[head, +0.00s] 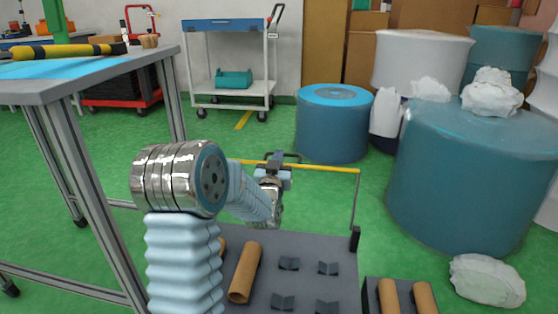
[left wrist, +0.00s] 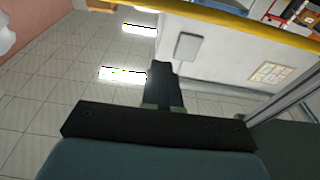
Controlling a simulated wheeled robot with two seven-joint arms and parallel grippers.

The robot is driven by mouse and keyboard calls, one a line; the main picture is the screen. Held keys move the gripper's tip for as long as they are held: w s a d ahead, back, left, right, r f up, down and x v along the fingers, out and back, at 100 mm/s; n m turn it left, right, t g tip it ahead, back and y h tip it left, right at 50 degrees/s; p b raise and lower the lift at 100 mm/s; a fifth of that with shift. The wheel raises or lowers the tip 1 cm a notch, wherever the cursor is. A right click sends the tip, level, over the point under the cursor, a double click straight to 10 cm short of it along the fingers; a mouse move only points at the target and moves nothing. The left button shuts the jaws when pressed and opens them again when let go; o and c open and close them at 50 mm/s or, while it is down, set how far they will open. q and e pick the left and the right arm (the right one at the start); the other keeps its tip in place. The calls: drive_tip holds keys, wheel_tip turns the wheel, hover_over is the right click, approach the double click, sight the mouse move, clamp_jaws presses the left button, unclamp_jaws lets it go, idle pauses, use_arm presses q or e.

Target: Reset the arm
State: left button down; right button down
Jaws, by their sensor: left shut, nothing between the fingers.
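My left arm rises at the lower middle of the head view and bends away from me. My left gripper (head: 283,156) is at its far end, close to a yellow bar (head: 320,168) above a dark grey board. In the left wrist view the dark fingers (left wrist: 161,80) of this gripper are together, with nothing between them. They point toward a tiled ceiling with lit panels and a white wall. My right gripper is not in view.
The dark grey board (head: 335,250) holds black brackets and a brown cardboard tube (head: 245,272). A workbench (head: 85,85) stands left, a white cart (head: 230,60) behind. Large blue rolls (head: 335,125) stand right. A white crumpled bundle (head: 487,280) lies on the green floor.

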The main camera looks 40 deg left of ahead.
use_arm(q)
drive_tip(key=r+v, duration=0.1)
drive_tip(key=v, duration=0.7)
drive_tip(key=shift+s+d, duration=0.25)
drive_tip(key=shift+s, duration=0.05)
drive_tip(key=shift+r, duration=0.1)
